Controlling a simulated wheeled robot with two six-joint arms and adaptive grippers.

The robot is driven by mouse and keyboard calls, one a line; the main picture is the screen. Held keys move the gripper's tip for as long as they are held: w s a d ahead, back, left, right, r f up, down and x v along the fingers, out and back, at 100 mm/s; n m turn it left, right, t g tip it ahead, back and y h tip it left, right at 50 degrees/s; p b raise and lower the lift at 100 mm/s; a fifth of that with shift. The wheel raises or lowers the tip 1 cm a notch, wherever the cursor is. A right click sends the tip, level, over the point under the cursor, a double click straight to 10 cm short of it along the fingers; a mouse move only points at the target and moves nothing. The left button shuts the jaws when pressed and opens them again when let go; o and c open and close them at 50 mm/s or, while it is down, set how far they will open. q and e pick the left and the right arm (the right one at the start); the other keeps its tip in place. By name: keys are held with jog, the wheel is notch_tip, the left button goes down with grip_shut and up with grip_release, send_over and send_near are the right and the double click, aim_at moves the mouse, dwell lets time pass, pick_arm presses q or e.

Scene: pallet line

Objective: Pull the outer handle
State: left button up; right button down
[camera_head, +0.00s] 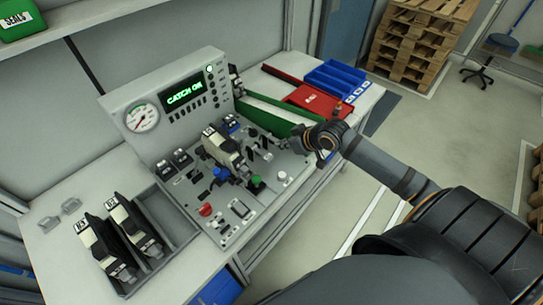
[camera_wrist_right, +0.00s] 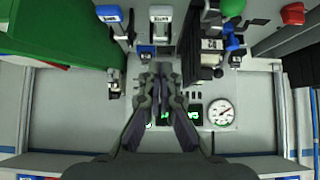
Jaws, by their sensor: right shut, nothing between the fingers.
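My right gripper (camera_head: 300,142) is over the right side of the bench fixture, its arm coming in from the right. In the right wrist view its fingers (camera_wrist_right: 161,82) are closed together with nothing between them. Near them in that view stand a blue-topped handle (camera_wrist_right: 110,14) at the left and a white-topped handle (camera_wrist_right: 160,14) above; the fingertips appear apart from both. I cannot tell for sure which is the outer handle. A black and white unit (camera_head: 224,150) sits in the fixture, beside the gripper. My left gripper is out of view.
A green bin (camera_head: 272,116), a red bin (camera_head: 318,102) and a blue bin (camera_head: 335,78) stand at the right. A grey tray (camera_head: 166,212) with black units is at left.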

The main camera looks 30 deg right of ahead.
aim_at(266, 155)
jog(key=x, duration=0.3)
jog(key=s+f+p+x, duration=0.1)
jog(key=x, duration=0.5)
jog(key=shift+s+d+f+p, duration=0.15)
jog(key=shift+s+f+p, duration=0.05)
jog(key=shift+f+p, duration=0.1)
jog(key=shift+f, duration=0.5)
jog(key=shift+f, duration=0.1)
